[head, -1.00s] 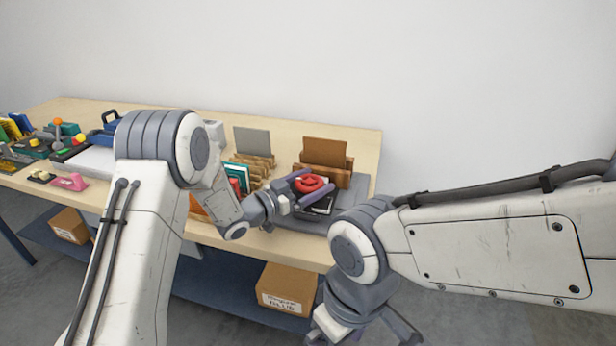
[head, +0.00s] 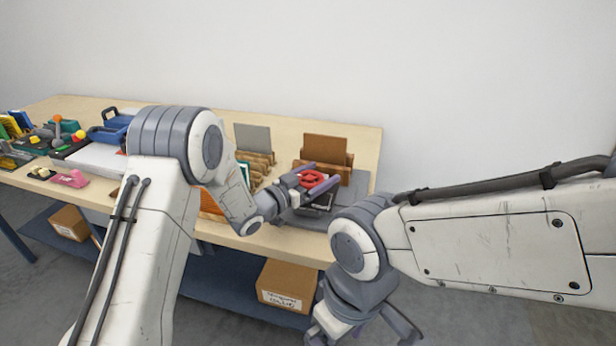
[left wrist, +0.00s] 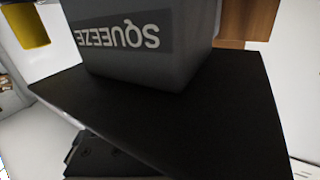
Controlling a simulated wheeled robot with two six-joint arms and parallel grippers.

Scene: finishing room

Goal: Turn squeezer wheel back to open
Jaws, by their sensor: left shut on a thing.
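The squeezer's red wheel (head: 312,179) shows in the head view near the bench's right end. My left gripper (head: 322,174) is shut on it, with one purple-grey finger on each side. The dark squeezer body (head: 318,201) is partly hidden under the wheel and fingers. In the left wrist view, a grey block (left wrist: 185,62) with an upside-down SQUEEZE label stands over a black plate (left wrist: 190,115). The wheel cannot be made out there. My right gripper (head: 365,331) hangs low in front of the bench, its fingers spread and empty.
Wooden racks with a brown panel (head: 325,149) and a grey panel (head: 252,138) stand behind and left of the squeezer. The bench (head: 358,185) carries trays and coloured tools at left. A cardboard box (head: 287,286) sits on the shelf below.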

